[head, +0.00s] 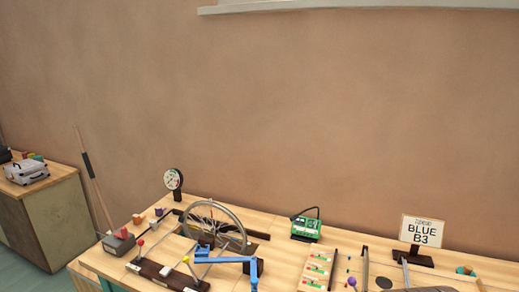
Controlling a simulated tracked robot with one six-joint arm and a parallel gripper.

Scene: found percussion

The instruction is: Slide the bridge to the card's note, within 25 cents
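The card (422,231) stands upright in a dark base at the right of the bench and reads "BLUE B3" under a smaller line I cannot read. A dark wooden bar (168,273) lies at the front left, with light blocks on it. I cannot tell whether it carries the bridge; no bridge or string is clearly seen. My blue arm reaches in from the bottom edge and bends left. My gripper (203,251) is at its end, just in front of the spoked wheel and behind the dark bar. Its fingers are too small to tell open from shut.
The spoked wheel (215,225) stands behind my arm, a round dial (173,180) further back. A green device (306,228) stands back centre, a board with coloured bars (317,270) in front. Bare bench lies right of the wheel.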

